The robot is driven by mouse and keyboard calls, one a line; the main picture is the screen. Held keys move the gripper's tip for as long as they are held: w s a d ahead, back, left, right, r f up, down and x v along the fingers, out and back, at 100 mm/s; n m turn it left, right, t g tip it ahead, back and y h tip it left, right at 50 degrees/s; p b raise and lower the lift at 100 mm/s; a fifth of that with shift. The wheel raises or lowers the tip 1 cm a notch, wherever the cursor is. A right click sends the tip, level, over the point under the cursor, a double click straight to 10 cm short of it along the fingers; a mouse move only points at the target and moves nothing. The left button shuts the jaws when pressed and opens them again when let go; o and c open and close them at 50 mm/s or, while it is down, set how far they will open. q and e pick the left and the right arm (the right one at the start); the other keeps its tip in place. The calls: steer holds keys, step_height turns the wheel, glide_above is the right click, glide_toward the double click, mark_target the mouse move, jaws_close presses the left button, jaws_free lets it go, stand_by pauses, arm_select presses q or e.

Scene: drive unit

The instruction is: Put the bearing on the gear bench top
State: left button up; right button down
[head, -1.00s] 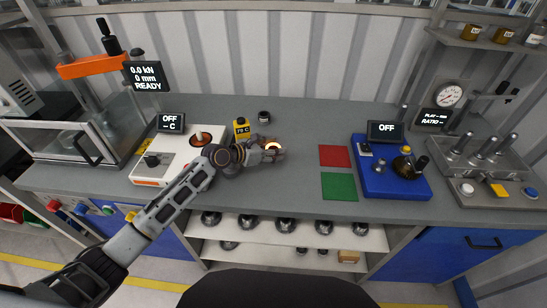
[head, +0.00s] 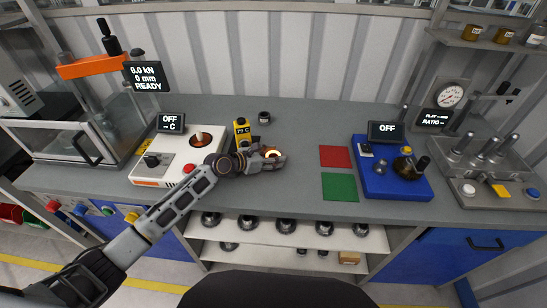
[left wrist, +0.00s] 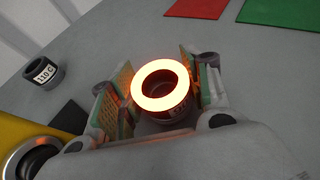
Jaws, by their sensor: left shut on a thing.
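The bearing (left wrist: 161,86) is a ring glowing orange-white in the left wrist view. It sits between the two finger pads of my left gripper (left wrist: 158,92), which is shut on it. In the head view the bearing (head: 272,154) shows at the tip of my left gripper (head: 273,157), low over or on the grey bench top (head: 310,122); I cannot tell whether it touches. My right gripper is not in view.
A yellow device reading 79 C (head: 241,130) and a small dark cup (head: 264,117) stand behind the gripper. A white heater unit (head: 165,165) is at left. Red (head: 333,156) and green (head: 339,186) mats and a blue unit (head: 390,180) lie to the right.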

arm_select(q)
steer(key=o, duration=1.2)
steer(key=shift+f, duration=0.1)
steer(key=shift+v, duration=6.05)
